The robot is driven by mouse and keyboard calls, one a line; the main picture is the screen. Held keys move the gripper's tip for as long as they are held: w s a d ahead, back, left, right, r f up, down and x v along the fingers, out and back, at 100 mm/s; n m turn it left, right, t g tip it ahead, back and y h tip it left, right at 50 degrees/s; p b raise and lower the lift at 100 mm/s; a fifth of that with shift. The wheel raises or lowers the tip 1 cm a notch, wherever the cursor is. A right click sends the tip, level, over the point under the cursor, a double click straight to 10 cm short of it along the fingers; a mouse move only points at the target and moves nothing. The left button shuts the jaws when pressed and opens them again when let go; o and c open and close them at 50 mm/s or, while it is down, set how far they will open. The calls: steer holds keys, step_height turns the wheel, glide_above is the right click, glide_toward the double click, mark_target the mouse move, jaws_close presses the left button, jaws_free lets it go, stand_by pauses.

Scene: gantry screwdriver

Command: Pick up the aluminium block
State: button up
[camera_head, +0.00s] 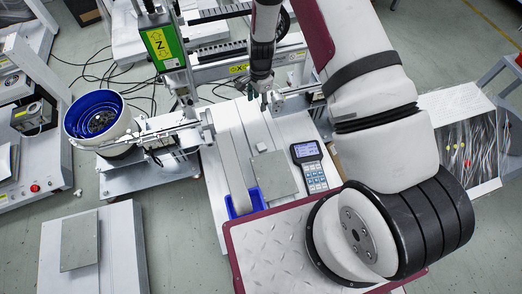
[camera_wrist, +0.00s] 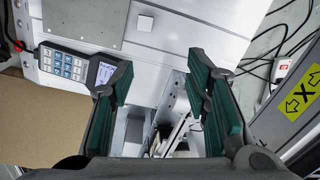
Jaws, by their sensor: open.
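A small silvery block (camera_wrist: 145,22), which looks like the aluminium block, sits on the white work table near the top of the wrist view, next to a flat grey plate (camera_wrist: 82,20). In the head view a small pale spot by the far edge of the plate (camera_head: 273,175) may be the same block. My gripper (camera_wrist: 158,72) is open, with its two green-padded fingers spread and nothing between them. In the head view my gripper (camera_head: 263,98) is beyond the block, near the gantry rail. The block lies outside the fingers, farther up in the wrist view.
A handheld controller (camera_head: 309,165) lies right of the plate. A blue bin (camera_head: 245,204) stands at the table's near edge. A gantry post with a green Z sign (camera_head: 161,45) and a round blue feeder bowl (camera_head: 95,117) stand left. Another grey plate (camera_head: 79,241) lies on the left bench.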

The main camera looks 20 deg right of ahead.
steer(key=m+b, duration=0.2)
steer(key=b, duration=0.4)
glide_above(262, 146)
steer(key=shift+g, duration=0.3)
step_height(262, 146, down, 23)
steer(key=shift+s+a+f, duration=0.15)
steer(key=shift+w+f+b, duration=0.2)
steer(key=shift+f+b, duration=1.4)
steer(key=shift+f, duration=1.3)
steer(key=shift+c, duration=0.5)
steer(key=c, duration=0.9)
